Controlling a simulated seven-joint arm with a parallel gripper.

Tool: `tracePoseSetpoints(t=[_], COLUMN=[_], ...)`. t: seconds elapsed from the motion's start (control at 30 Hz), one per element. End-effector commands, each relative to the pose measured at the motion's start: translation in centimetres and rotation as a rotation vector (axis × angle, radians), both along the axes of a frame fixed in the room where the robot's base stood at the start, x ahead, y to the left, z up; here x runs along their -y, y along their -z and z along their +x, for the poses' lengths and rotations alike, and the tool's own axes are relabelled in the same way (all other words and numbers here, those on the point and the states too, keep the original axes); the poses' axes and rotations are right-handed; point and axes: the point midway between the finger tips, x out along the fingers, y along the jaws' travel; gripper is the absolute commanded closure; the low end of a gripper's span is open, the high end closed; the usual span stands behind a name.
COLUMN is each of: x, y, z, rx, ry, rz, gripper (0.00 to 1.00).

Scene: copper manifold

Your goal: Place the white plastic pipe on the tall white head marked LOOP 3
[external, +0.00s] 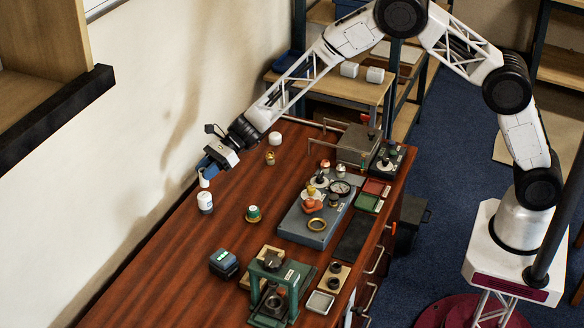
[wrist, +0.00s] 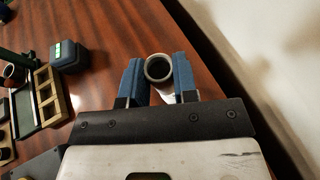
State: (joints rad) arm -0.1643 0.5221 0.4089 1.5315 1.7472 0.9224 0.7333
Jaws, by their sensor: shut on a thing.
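My gripper (external: 205,170) is at the far left of the bench, its blue fingers pointing down. It is shut on the white plastic pipe (external: 204,181), a short upright tube. In the wrist view the pipe (wrist: 158,68) sits between the two blue fingers, its open round end facing the camera. A tall white head (external: 205,203) with a small dark label stands on the bench right below the pipe; its lettering is too small to read. The pipe's lower end is very close to the head's top; I cannot tell whether they touch.
A green fitting with a pale top (external: 253,214), a brass fitting (external: 270,157) and a white cap (external: 275,138) stand nearby. A dark box (external: 223,263) and a green press (external: 274,290) are nearer the front. The wall is close on the left. Bare wood surrounds the head.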

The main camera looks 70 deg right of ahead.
Motion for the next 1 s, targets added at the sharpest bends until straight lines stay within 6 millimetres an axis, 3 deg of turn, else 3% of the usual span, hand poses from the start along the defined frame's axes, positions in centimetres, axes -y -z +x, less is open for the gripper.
tracePoseSetpoints(t=[0.5, 0.83, 1.0], x=[-0.2, -0.2, -0.2], y=[0.2, 3.1, 3.6], z=[0.6, 0.6, 0.7], rx=[0.000, -0.002, 0.000], ry=[0.000, 0.000, 0.001], rz=[-0.001, -0.001, 0.000], gripper=[0.95, 0.95, 0.95])
